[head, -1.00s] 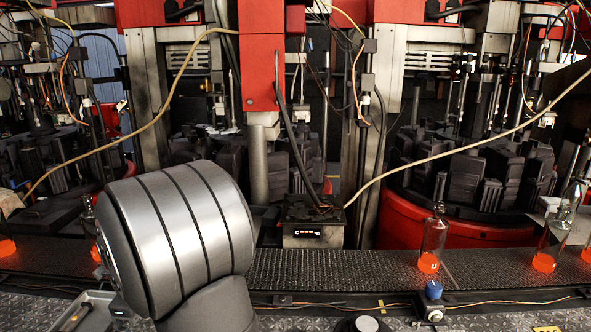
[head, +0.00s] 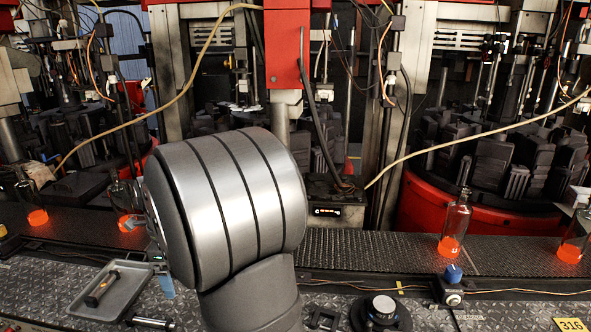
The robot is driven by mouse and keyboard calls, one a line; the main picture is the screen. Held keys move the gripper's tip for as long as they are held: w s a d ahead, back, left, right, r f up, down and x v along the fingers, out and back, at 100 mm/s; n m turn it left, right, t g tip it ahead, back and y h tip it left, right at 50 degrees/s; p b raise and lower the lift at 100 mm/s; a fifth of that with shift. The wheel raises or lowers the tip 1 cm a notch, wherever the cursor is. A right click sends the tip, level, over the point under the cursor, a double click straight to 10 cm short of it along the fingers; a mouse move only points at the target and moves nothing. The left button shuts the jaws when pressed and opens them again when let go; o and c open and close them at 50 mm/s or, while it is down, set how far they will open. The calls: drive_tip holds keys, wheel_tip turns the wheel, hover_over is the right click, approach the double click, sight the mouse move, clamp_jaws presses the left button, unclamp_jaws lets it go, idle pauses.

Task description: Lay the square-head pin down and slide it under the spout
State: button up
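A dark pin-like piece (head: 103,288) lies in a shallow grey tray (head: 127,300) at the lower left. A second dark rod-like piece with lighter ends (head: 152,321) lies on the tread plate just in front of the tray. They are too small to tell which, if either, is the square-head pin. My large silver arm joint fills the middle of the view and hides what is behind it. I cannot pick out the spout with certainty.
A dark conveyor (head: 370,246) runs across behind, carrying several glass bottles with glowing orange bases, such as one at the right (head: 454,225). A blue-topped button (head: 453,275) and a round black knob (head: 382,312) stand in front. Rotary mould machines with hanging cables fill the back.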

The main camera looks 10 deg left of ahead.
drive_tip(key=c, duration=0.7)
drive_tip(key=s+d+f+n+h, duration=0.1)
drive_tip(key=f, duration=0.1)
drive_tip(key=s+f+n+h, duration=0.1)
drive_tip(key=s, duration=0.1)
drive_tip(key=s+d+f+n+g+h, duration=0.1)
drive_tip(key=s+f, duration=0.1)
drive_tip(key=shift+s+d+f, duration=0.15)
drive_tip(key=shift+d+f, duration=0.15)
drive_tip(key=shift+f, duration=0.05)
clamp_jaws()
drive_tip(key=s+d+f+n+t+h, duration=0.2)
drive_tip(key=s+d+f+n+h, duration=0.3)
drive_tip(key=s+d+n+h, duration=0.45)
drive_tip(key=m+t+y, duration=1.4)
drive_tip(key=m+t, duration=0.3)
drive_tip(key=m, duration=1.5)
approach(148, 326)
drive_tip(key=shift+n+h, duration=0.25)
drive_tip(key=w, duration=0.7)
drive_tip(key=shift+a, duration=0.3)
